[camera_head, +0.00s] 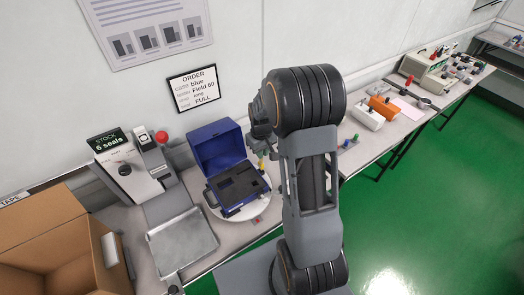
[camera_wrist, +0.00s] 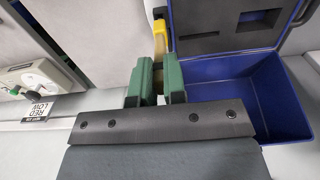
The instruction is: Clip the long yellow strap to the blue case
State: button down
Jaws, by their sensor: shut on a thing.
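The blue case (camera_head: 222,147) stands open, its lid up at the back and dark cut-out foam in its base. In the wrist view the blue case (camera_wrist: 265,95) is at the right, with the foam at the top. My gripper (camera_wrist: 157,88) has green fingers and is shut on the yellow strap (camera_wrist: 160,42), which shows between and beyond the fingertips. The yellow strap also shows as a small bit at the case's right side in the head view (camera_head: 262,164). My arm hides part of that side. I cannot tell whether the strap touches the case.
The case rests on a white round plate (camera_head: 262,207). A metal tray (camera_head: 182,243), a seal machine (camera_head: 132,170) and a cardboard box (camera_head: 50,240) are to the left. An order card (camera_head: 194,88) hangs on the wall. White and orange devices (camera_head: 383,107) lie along the bench to the right.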

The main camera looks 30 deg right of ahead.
jog(key=shift+f+b, duration=0.85)
jog(key=shift+f, duration=0.25)
jog(key=c, duration=1.1)
grip_release()
jog(key=shift+r, duration=0.1)
notch_tip(320, 180, up, 14)
jog(key=b, duration=0.1)
jog(key=shift+f, duration=0.2)
jog(key=shift+c, duration=0.3)
